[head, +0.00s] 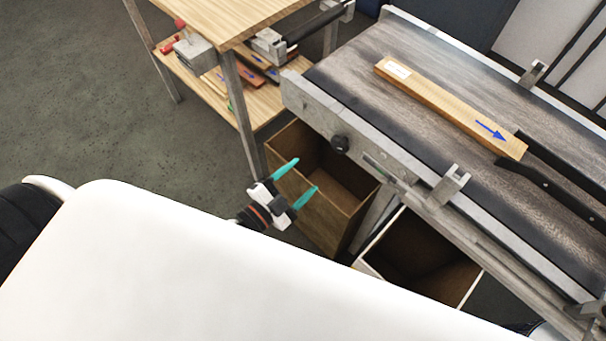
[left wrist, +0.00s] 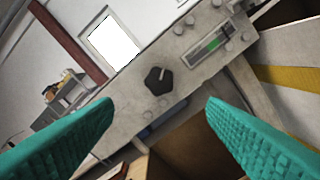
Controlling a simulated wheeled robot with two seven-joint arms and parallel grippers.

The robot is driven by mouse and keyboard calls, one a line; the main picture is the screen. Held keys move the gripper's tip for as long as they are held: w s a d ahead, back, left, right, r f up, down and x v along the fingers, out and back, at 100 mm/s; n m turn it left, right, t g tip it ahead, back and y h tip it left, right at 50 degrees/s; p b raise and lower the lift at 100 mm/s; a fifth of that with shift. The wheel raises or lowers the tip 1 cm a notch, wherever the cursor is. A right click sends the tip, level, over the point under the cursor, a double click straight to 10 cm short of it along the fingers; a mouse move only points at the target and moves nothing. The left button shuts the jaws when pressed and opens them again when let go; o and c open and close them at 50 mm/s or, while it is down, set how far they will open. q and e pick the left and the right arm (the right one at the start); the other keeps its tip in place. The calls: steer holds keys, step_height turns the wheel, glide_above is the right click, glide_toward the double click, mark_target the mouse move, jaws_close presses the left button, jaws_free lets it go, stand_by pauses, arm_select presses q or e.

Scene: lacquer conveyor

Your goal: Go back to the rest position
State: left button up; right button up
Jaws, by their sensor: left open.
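My left gripper (head: 302,178) has teal fingers and is open and empty. In the head view it hangs in the air in front of the conveyor's side, over the brown open-topped bin. In the left wrist view the gripper's two teal fingers (left wrist: 158,125) stand wide apart, with the conveyor's side panel and its black knob (left wrist: 158,80) beyond them. The knob (head: 340,144) also shows in the head view. My right gripper is not in view.
A wooden plank (head: 450,105) with a blue arrow lies on the conveyor belt (head: 372,88). Below stand a brown bin (head: 330,213) and a white-edged bin (head: 366,268). A wooden workbench (head: 225,15) with a loaded lower shelf stands behind. Grey floor is clear at left.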

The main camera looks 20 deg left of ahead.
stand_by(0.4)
arm_select(q)
steer(key=s+a+f+n+g+y, duration=0.2)
steer(key=s+f+g, duration=0.1)
steer(key=f, duration=0.6)
steer(key=s+a+f+n+g+y, duration=0.15)
steer(key=s+f, duration=0.25)
steer(key=f, duration=0.5)
steer(key=s+a+f+n+g+y, duration=0.2)
steer(key=s+f+n+g, duration=0.1)
steer(key=f, duration=0.7)
steer(key=s+a+f+n+g, duration=0.1)
steer(key=s+f+g, duration=0.1)
steer(key=s+f, duration=0.2)
steer(key=s+f+n+g+y, duration=0.1)
steer(key=s+f+g, duration=0.2)
steer(key=s, duration=0.6)
steer(key=s+a+f+n+g, duration=0.1)
steer(key=s+f+g, duration=0.2)
steer(key=s+f, duration=0.2)
steer(key=s, duration=0.2)
steer(key=shift+s+a, duration=0.3)
steer(key=shift+s, duration=0.05)
steer(key=shift+w+n, duration=0.1)
steer(key=shift+n, duration=0.15)
